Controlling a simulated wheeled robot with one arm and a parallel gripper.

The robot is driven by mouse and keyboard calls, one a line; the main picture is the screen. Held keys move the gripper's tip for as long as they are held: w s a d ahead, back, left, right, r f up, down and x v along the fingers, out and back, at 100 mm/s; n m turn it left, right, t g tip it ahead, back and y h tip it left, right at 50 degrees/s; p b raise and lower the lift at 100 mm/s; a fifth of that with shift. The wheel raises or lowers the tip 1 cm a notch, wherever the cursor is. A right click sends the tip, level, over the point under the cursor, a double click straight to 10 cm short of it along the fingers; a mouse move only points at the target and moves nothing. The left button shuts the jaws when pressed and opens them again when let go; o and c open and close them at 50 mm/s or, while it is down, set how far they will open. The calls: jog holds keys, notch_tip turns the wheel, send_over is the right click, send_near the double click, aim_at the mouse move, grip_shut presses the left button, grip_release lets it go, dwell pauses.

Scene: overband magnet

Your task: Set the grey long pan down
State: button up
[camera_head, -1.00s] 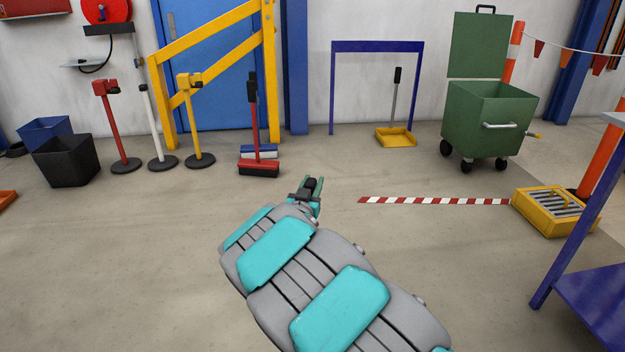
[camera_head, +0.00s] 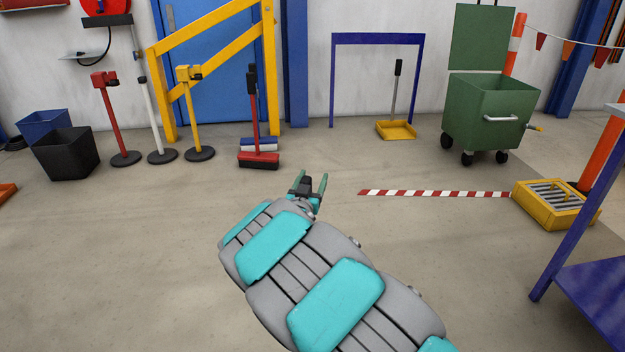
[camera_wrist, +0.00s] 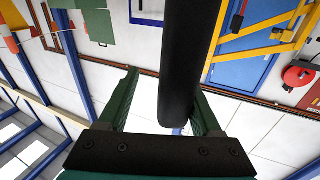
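My gripper (camera_head: 310,176) is out ahead over the floor, with its green fingers spread apart. In the wrist view, a thick black rod like a handle grip (camera_wrist: 180,65) lies between the fingers. There is a clear gap to the left finger. The rod is close beside the right finger; I cannot tell whether it touches. A small dark piece also shows between the fingers in the head view. I see no grey pan; any pan under this grip is hidden behind my gripper and arm in the head view.
A yellow long-handled pan (camera_head: 396,130) stands under a blue frame (camera_head: 378,40) by the wall. A striped floor line (camera_head: 435,193) and a yellow grated box (camera_head: 552,205) lie right. The green bin (camera_head: 490,115) is behind.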

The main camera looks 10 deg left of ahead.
jog(key=shift+s, duration=0.1)
jog(key=s, duration=0.7)
jog(key=shift+s+a+f, duration=0.2)
jog(key=shift+s+a, duration=0.1)
jog(key=shift+a, duration=0.05)
